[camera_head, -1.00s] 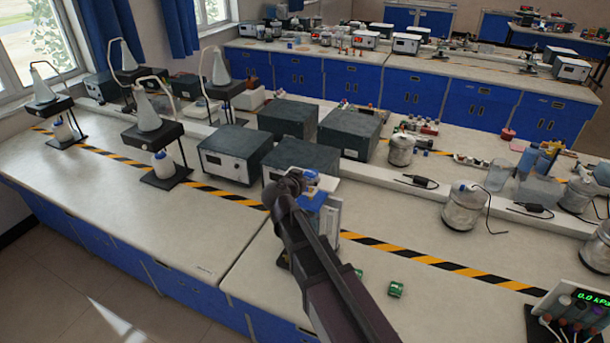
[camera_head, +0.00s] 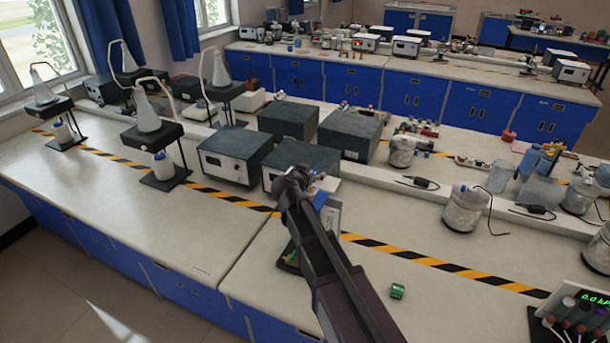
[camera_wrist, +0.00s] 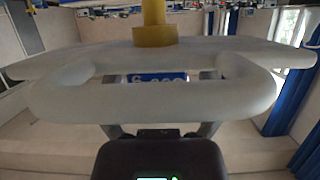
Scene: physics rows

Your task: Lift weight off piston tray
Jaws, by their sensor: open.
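In the wrist view a wide pale tray (camera_wrist: 220,57) spans the picture, with a thick pale loop (camera_wrist: 150,101) in front. A brass-coloured stem and collar (camera_wrist: 154,36) meet the tray's upper edge in the picture. A blue piece with pale marks (camera_wrist: 160,77) shows through the loop; I cannot tell whether it is the weight. The head view shows part of the tray (camera_head: 329,184) just beyond my arm's end. My gripper (camera_head: 313,177) is open there, mostly hidden by the arm. In the wrist view its grey fingers are apart, partly behind the loop.
A green block (camera_head: 397,291) lies on the bench right of my arm. Dark instrument boxes (camera_head: 235,153) stand behind the tray. A pressure readout (camera_head: 578,305) stands at the right front.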

